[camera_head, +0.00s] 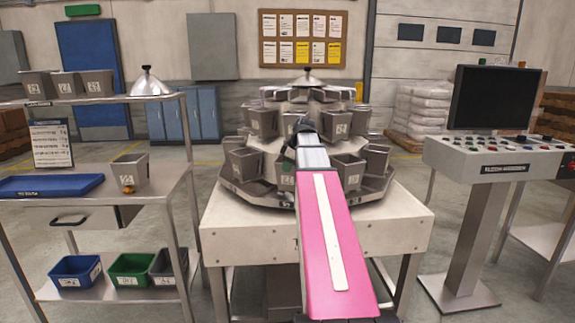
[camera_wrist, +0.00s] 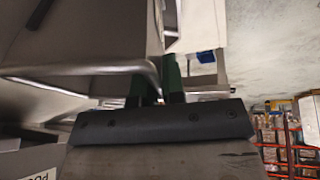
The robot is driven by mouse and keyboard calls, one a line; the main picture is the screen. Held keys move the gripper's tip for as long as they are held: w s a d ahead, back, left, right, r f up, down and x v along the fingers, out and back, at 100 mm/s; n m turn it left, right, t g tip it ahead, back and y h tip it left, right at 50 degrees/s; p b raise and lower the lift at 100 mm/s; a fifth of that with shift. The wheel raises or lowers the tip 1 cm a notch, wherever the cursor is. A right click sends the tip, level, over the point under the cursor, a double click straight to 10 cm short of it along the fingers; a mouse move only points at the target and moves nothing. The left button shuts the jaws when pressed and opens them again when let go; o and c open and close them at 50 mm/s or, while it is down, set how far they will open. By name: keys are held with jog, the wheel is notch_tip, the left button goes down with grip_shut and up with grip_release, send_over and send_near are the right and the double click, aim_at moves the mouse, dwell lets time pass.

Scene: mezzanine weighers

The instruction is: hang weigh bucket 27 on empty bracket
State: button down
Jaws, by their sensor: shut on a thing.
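My gripper (camera_wrist: 160,85) shows its green fingers shut on the edge of a grey steel weigh bucket (camera_wrist: 85,35), which fills the upper left of the wrist view. The bucket's number does not show there. In the head view my arm reaches to the middle of the round weigher (camera_head: 238,188), and the forearm hides the fingers and most of what they hold. Several grey weigh buckets hang around the weigher, among them one at left (camera_head: 246,163) and one at right (camera_head: 348,171). The empty bracket cannot be made out; my arm covers the front middle.
At left, a steel shelf unit (camera_head: 95,101) bears several buckets, a domed lid (camera_head: 149,82), a blue tray (camera_head: 50,186) and a separate bucket (camera_head: 131,173). Coloured bins (camera_head: 131,268) stand below. A control console (camera_head: 497,152) with a dark screen stands at right.

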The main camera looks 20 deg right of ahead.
jog(key=shift+f, duration=0.4)
dwell(0.5)
jog(key=c, duration=1.1)
grip_release()
jog(key=shift+c, duration=0.2)
jog(key=v, duration=1)
jog(key=shift+r, duration=0.3)
jog(key=shift+s+d, duration=0.1)
